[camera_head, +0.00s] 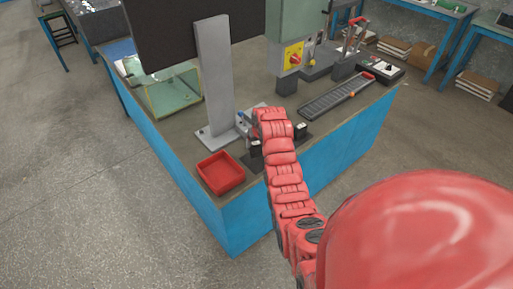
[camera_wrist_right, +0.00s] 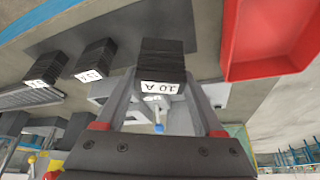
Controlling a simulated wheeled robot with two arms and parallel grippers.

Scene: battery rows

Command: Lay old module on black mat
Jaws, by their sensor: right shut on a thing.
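My right gripper (camera_wrist_right: 162,85) is shut on a black block-shaped module (camera_wrist_right: 163,55) with a white label that seems to read "10 A". The held module is in front of the black mat (camera_wrist_right: 125,30) in the right wrist view; I cannot tell if it touches it. Two more black labelled modules, one nearer (camera_wrist_right: 96,60) and one farther (camera_wrist_right: 48,68), stand at the mat to the left. In the head view my right gripper (camera_head: 272,130) is over the bench, and its wrist hides most of the mat and the held module. My left gripper is not in view.
A red tray (camera_head: 220,172) stands at the bench corner, close to the mat. A grey upright post (camera_head: 214,75) and a light grey fixture with a blue-tipped part (camera_wrist_right: 157,118) are close by. A dark ribbed strip (camera_head: 337,96) lies along the bench to the right.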

